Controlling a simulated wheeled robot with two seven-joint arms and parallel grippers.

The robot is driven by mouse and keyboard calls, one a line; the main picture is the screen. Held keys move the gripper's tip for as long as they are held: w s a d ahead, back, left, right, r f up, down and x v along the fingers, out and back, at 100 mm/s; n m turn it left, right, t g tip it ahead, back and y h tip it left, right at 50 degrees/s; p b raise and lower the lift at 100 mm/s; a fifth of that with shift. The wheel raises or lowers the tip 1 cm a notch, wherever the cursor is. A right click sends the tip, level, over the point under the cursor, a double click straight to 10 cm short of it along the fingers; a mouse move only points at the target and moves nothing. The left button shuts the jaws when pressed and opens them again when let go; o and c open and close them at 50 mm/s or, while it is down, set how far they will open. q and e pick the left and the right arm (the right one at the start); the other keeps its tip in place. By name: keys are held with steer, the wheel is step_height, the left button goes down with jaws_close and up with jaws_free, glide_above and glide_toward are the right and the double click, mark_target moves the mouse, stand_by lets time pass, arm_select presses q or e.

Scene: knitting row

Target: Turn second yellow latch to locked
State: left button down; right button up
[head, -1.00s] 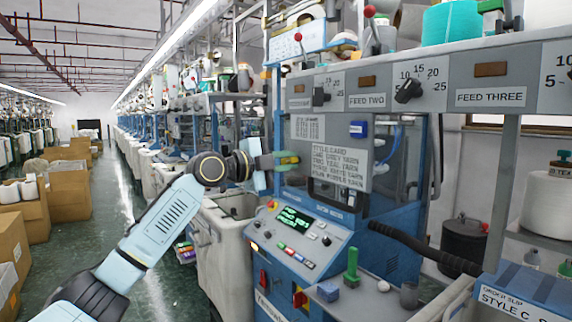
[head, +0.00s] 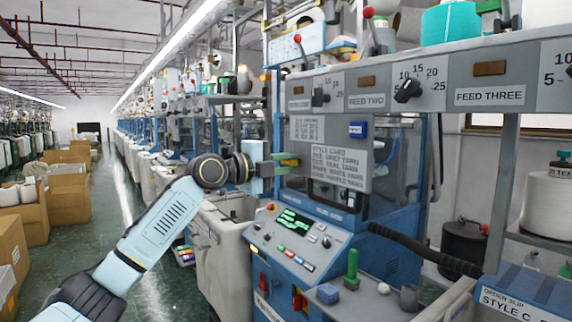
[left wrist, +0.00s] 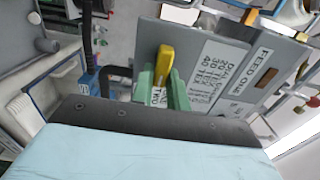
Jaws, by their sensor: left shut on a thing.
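The yellow latch (left wrist: 165,62) sits on the grey door panel of the knitting machine. My left gripper (head: 287,162) is at the left edge of this panel in the head view. In the left wrist view its green fingers (left wrist: 161,88) are on either side of the latch and shut on it. A small white label below the latch is partly hidden by the fingers. In the head view the fingers hide most of the latch, so its exact angle is hard to tell. My right gripper is not in view.
A style card (head: 341,166) is on the panel, with a black handle (head: 337,197) below it. The control console (head: 292,240) stands below. A blue block (head: 327,293) and a green peg (head: 351,268) are on the ledge. A white bin (head: 222,255) stands left.

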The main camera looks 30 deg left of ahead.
arm_select(q)
steer(key=c, duration=1.4)
jaws_free()
steer(key=shift+a, duration=0.1)
steer(key=b+v, duration=0.4)
steer(key=v, duration=0.9)
steer(key=shift+s+b, duration=0.2)
steer(key=shift+b, duration=0.1)
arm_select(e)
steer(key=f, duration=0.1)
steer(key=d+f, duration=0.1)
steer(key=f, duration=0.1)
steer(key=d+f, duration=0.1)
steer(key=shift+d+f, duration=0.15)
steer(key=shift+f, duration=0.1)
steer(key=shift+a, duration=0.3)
